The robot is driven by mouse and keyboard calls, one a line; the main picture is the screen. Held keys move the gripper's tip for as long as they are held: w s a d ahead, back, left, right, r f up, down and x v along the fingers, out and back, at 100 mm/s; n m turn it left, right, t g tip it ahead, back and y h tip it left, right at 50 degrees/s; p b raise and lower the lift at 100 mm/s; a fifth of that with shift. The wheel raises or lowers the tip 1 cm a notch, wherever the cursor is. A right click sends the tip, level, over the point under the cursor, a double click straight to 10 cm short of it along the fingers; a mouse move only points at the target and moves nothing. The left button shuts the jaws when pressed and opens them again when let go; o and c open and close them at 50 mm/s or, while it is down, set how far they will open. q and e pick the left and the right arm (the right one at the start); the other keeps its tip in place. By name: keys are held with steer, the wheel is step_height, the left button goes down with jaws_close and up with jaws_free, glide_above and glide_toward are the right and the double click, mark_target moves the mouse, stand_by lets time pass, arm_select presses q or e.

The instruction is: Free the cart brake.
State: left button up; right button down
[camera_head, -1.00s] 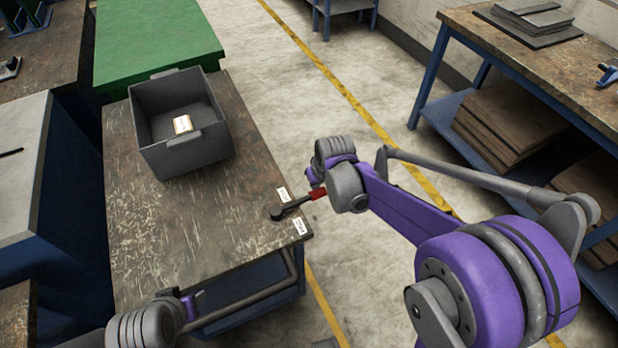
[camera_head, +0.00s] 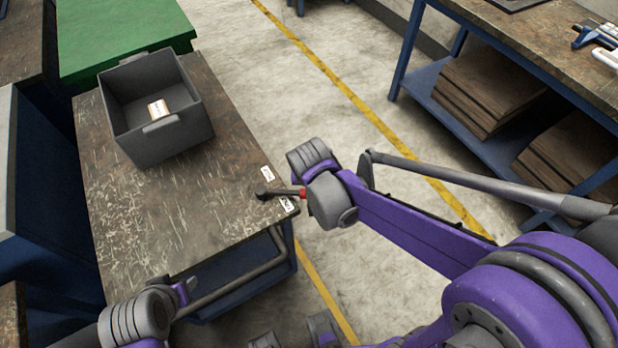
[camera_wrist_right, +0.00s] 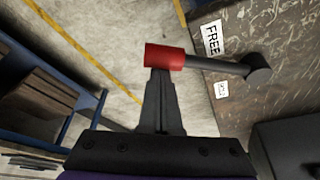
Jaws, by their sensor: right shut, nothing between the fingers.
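The brake lever (camera_wrist_right: 215,65) is a dark bar with a red end (camera_wrist_right: 164,57), on a round pivot at the cart's corner. In the head view the lever (camera_head: 280,192) points right from its pivot, nearer the lower of two white labels. In the right wrist view the label reading FREE (camera_wrist_right: 212,38) is above the lever and a smaller label (camera_wrist_right: 222,90) below it. My right gripper (camera_wrist_right: 160,75) is shut and empty, its tips at the red end, apparently touching it. My left wrist is at the head view's bottom left; its fingers are not visible.
A grey open crate (camera_head: 190,125) with a small box (camera_head: 158,108) inside stands on the cart top (camera_head: 115,215). A handle bar (camera_head: 235,285) runs along the cart's near side. A workbench (camera_head: 555,55) with boards below is at right. Clear floor lies between.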

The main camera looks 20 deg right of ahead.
stand_by(0.6)
arm_select(q)
steer(key=shift+w+d+r+p, duration=0.2)
steer(key=shift+w+r+p, duration=0.2)
steer(key=shift+r, duration=0.05)
steer(key=shift+w+d+r+p, duration=0.2)
steer(key=shift+w+r+p, duration=0.15)
steer(key=shift+r+p, duration=0.1)
arm_select(e)
step_height(320, 180, up, 10)
steer(key=shift+w, duration=0.15)
steer(key=shift+r, duration=0.1)
